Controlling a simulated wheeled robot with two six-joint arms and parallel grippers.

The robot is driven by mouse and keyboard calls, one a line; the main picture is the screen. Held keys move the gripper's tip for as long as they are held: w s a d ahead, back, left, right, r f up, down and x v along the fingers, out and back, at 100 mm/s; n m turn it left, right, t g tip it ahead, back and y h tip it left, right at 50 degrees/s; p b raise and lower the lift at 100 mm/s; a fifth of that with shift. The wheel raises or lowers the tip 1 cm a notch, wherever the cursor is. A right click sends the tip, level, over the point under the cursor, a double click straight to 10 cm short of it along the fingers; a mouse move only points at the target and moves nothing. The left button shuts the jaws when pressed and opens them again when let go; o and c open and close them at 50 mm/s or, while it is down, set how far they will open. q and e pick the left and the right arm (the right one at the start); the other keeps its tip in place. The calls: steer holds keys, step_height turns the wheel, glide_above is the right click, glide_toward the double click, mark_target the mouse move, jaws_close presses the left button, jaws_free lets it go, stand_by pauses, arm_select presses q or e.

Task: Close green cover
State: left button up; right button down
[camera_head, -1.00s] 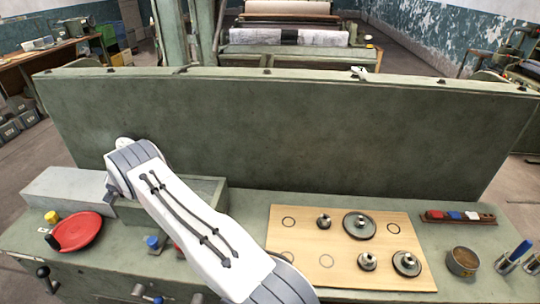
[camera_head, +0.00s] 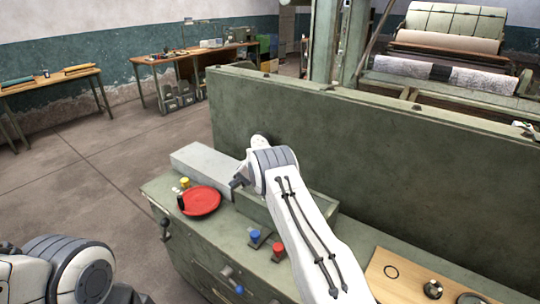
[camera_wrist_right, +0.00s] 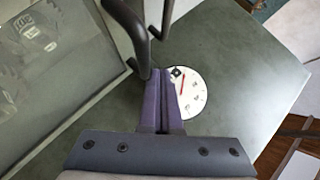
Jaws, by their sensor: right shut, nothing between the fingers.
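A dull green housing (camera_head: 256,211) stands on the bench in front of a tall green panel; my right arm crosses over it and hides part of it. I cannot tell which part is the cover. In the right wrist view a green surface (camera_wrist_right: 235,80) carries a white dial (camera_wrist_right: 190,95) with a red needle. My right gripper (camera_wrist_right: 161,72) is shut and empty over that surface. Its fingertips are beside a dark bent bar (camera_wrist_right: 128,28); contact cannot be told. A framed pane (camera_wrist_right: 50,75) with gear shapes lies at the left. My left gripper is out of view.
A light grey block (camera_head: 203,160) sits left of the housing. A red dish (camera_head: 202,200), a blue knob (camera_head: 254,237) and a red knob (camera_head: 279,249) are on the bench. A wooden board (camera_head: 395,280) with round parts is at the right. Floor at the left is open.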

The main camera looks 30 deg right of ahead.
steer(key=r+p, duration=0.1)
steer(key=r, duration=0.2)
steer(key=shift+s+d+r+p, duration=0.15)
steer(key=shift+s+r+p, duration=0.05)
steer(key=shift+r+p, duration=0.2)
steer(key=s+a+r+n+y+b, duration=0.1)
steer(key=s+a+r, duration=0.2)
steer(key=a+r, duration=0.3)
steer(key=s+a+r+n+y+b, duration=0.2)
steer(key=s+a+r, duration=0.1)
steer(key=a, duration=0.5)
steer(key=s+a+r+n+g+y, duration=0.1)
steer(key=s+a+r+n+y, duration=0.2)
steer(key=s+a, duration=0.55)
steer(key=s+a+r+n+g+y, duration=0.1)
steer(key=s+a+n+g+y, duration=0.15)
steer(key=s+a+n, duration=0.6)
steer(key=s+a+n+g, duration=0.2)
steer(key=s+a+n, duration=0.15)
steer(key=s, duration=0.75)
steer(key=s+a+n+g, duration=0.2)
steer(key=s+a+g, duration=0.15)
steer(key=s, duration=0.75)
steer(key=s+d+f+n+g+h, duration=0.1)
steer(key=s+d+n, duration=0.3)
steer(key=s, duration=0.9)
steer(key=shift+s+d+f+g+h, duration=0.35)
steer(key=shift+d+g+h, duration=0.1)
steer(key=shift+d, duration=0.65)
